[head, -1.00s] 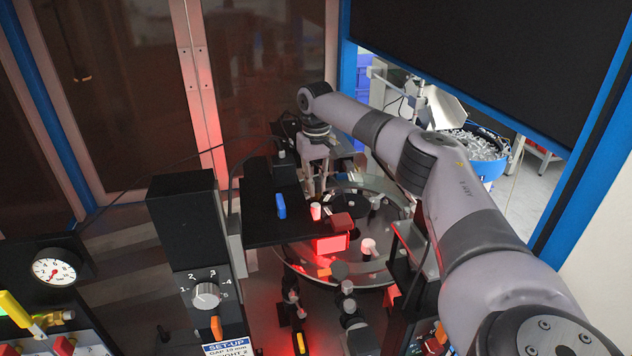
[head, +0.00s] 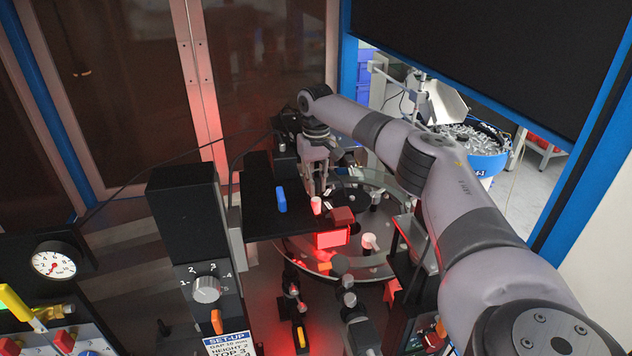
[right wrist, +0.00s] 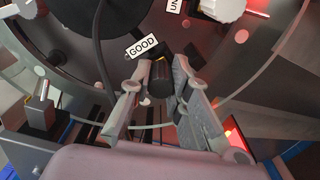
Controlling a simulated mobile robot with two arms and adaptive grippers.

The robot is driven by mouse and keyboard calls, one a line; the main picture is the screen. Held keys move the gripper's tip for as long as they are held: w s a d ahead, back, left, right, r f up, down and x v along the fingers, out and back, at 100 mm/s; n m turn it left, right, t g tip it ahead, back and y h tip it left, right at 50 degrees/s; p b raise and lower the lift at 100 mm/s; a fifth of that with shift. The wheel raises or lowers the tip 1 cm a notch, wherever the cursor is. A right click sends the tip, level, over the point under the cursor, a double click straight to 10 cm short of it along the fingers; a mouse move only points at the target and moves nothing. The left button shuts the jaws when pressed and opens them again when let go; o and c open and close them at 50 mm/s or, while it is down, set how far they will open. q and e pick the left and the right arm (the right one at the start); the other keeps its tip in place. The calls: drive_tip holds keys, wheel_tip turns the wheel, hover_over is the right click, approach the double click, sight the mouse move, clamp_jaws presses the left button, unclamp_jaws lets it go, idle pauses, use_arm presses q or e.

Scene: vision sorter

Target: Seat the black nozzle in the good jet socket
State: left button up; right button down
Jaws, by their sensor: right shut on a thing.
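My right gripper (head: 317,190) reaches down over the back of the round glass dial, behind the dark shelf. In the right wrist view its two fingers (right wrist: 158,84) are shut on the black nozzle (right wrist: 161,78), a short dark cylinder. A white tag reading GOOD (right wrist: 143,47) sits just beyond the nozzle. The good jet socket cannot be made out; the nozzle and fingers may cover it. I cannot tell whether the nozzle touches a socket. My left gripper is not in view.
The glass dial (head: 378,262) carries a white knob-like part (head: 369,242). A red-lit block (head: 332,238) and a blue piece (head: 281,199) on the dark shelf (head: 262,218) stand close by. In the wrist view a dark hose (right wrist: 104,45) runs left of the fingers.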

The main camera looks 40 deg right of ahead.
drive_tip(key=c, duration=1.4)
unclamp_jaws()
drive_tip(key=o, duration=0.4)
drive_tip(key=shift+c, duration=0.2)
drive_tip(key=shift+r, duration=4)
